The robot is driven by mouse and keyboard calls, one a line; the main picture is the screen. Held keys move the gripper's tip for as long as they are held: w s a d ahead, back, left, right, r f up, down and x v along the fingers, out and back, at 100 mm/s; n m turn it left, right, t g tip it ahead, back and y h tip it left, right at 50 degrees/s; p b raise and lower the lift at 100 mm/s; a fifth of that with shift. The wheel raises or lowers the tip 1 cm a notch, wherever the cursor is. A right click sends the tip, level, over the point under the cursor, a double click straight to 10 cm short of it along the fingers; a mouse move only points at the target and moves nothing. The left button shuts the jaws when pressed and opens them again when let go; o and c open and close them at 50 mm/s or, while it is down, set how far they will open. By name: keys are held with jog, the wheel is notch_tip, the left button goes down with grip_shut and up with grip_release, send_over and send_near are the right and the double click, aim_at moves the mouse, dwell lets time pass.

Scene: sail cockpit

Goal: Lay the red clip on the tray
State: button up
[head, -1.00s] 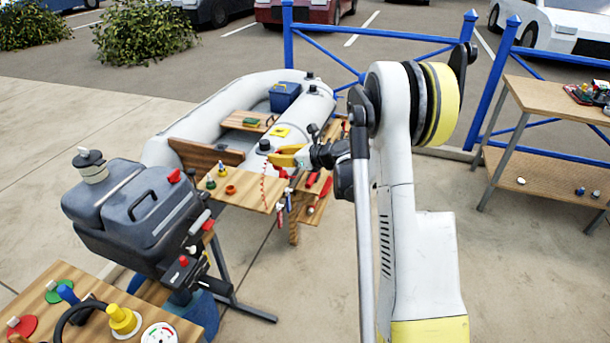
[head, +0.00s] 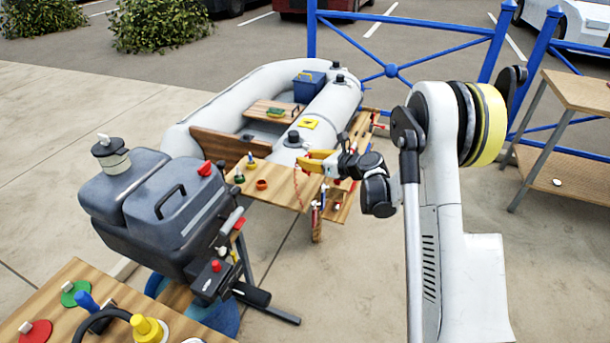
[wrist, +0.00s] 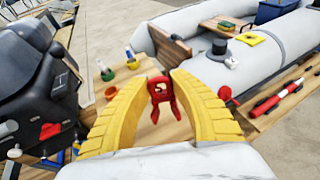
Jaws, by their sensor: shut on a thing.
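The red clip (wrist: 162,100) is between the yellow fingers of my gripper (wrist: 161,80) in the wrist view, with its two prongs toward the camera. My gripper is shut on it, in the air. In the head view my gripper (head: 308,162) is near the right end of a wooden board (head: 278,191) behind the motor; the clip is too small to make out there. A wooden shelf (wrist: 258,124) with red tools lies right of my gripper in the wrist view. I cannot tell which wooden surface is the tray.
Small bottles and an orange ring (head: 261,184) stand on the board. A grey outboard motor (head: 155,205) stands at left. The grey inflatable boat (head: 235,100) lies behind, with a blue box (head: 309,86) in it. A wooden table (head: 575,90) is at right.

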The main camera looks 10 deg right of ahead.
jog(key=shift+w+a+f, duration=0.15)
jog(key=shift+a+f, duration=0.25)
jog(key=shift+f, duration=0.05)
notch_tip(320, 180, down, 4)
jog(key=shift+r+b, duration=0.1)
jog(key=shift+b, duration=1.05)
jog(key=shift+r, duration=0.1)
jog(key=o, duration=1)
jog(key=shift+c, duration=0.2)
